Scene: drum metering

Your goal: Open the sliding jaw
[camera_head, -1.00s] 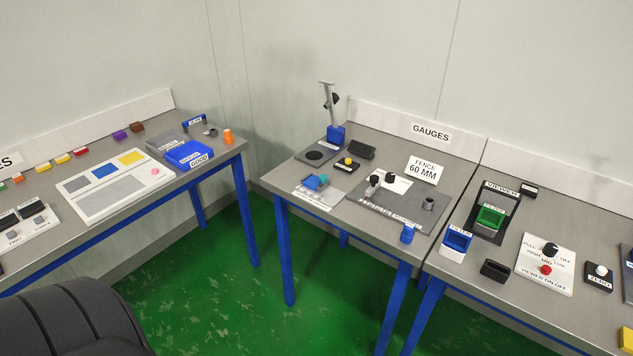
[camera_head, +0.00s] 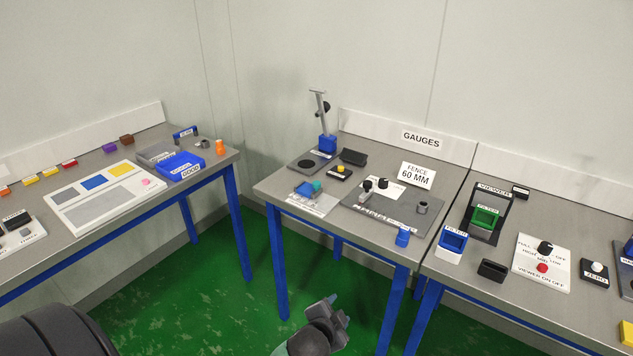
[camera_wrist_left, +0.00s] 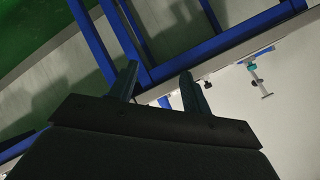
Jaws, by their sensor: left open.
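The gauges table (camera_head: 280,185) stands in the middle of the head view. A small blue and teal device (camera_head: 308,188) lies on a pale sheet at its front left; it looks like the piece with a sliding jaw, but its opening is too small to tell. My left gripper (camera_head: 338,303) is low at the bottom of the head view, in front of the table and apart from everything. It is open and empty. In the left wrist view its two fingers (camera_wrist_left: 158,72) are spread, with blue table legs beyond. My right gripper is not in view.
On the gauges table are a blue-based stand (camera_head: 327,145), a grey plate with black knobs (camera_head: 395,207), a FENCE 60 MM sign (camera_head: 417,175) and a small blue piece (camera_head: 403,237) at the front edge. The viewer table adjoins at right. Green floor is open between the tables.

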